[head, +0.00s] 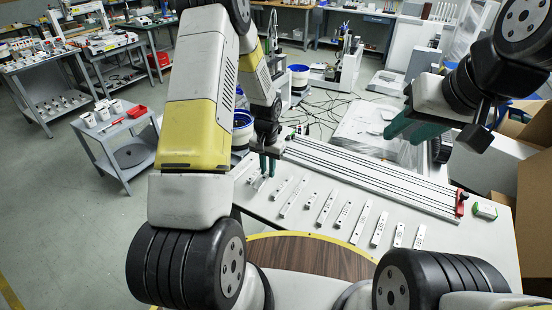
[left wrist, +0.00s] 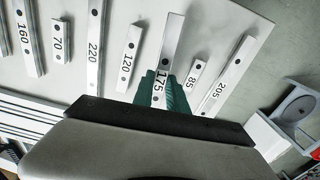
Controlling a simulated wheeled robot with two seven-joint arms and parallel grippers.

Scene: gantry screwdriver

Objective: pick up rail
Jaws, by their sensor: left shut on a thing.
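Several pale metal rails with printed numbers lie in a row on a light table (head: 452,231); one is the rail marked 220 (left wrist: 96,50). My left gripper (head: 267,166) is over the left end of the row. In the left wrist view its green fingers (left wrist: 163,92) are shut on the rail marked 175 (left wrist: 172,45), one on each side. I cannot tell whether that rail is clear of the table. The rails marked 120 (left wrist: 130,55) and 85 (left wrist: 192,76) lie on either side. My right gripper (head: 412,127) is raised over the far right, its green fingers apart and empty.
A long grooved profile (head: 375,180) with a red end piece (head: 460,203) lies along the table's far side. A small green and white box (head: 485,211) is at the right. A grey cart (head: 115,140) stands left, with open floor around it.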

